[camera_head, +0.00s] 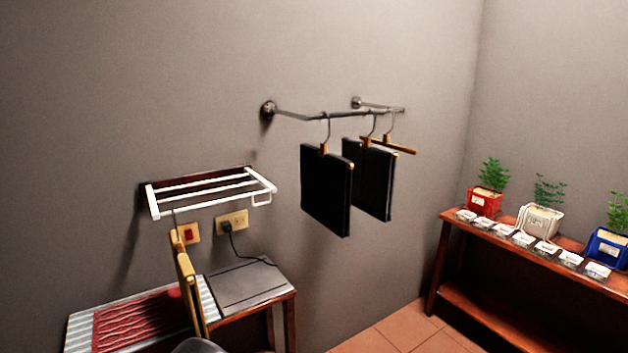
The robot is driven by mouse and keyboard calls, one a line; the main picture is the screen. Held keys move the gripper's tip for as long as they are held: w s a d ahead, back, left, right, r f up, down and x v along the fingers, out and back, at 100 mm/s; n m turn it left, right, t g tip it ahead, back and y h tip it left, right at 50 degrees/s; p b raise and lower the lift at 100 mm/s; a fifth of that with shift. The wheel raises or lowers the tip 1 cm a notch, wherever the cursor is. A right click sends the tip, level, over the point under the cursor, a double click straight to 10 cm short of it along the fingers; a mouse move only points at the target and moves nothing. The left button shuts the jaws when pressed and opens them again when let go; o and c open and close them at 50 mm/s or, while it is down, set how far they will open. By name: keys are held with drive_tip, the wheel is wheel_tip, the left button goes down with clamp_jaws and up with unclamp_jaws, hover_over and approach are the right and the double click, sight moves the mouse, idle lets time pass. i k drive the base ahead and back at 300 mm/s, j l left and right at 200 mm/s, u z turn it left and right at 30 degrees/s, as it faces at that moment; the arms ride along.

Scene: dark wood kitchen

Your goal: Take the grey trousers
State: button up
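Two dark, almost black folded garments hang from hangers on a metal wall rail (345,114). The front garment (326,190) is nearest me and hangs flat and straight. The other garment (377,188) hangs just behind it, to the right, and is partly overlapped. Both look like folded trousers. I cannot tell either as grey in this light. A wooden hanger (402,149) behind them shows a bare bar. My gripper is not clearly visible. A dark rounded shape at the bottom edge may be part of my arm.
A white rack (210,190) is on the left wall, with a yellowish upright piece (187,280) below it. A low table holds a grey flat panel (245,284) and a red patterned piece (140,318). A shelf (450,217) with potted plants stands right. Floor between is clear.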

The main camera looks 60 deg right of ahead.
sight(374, 171)
drive_tip(key=z, duration=2.4)
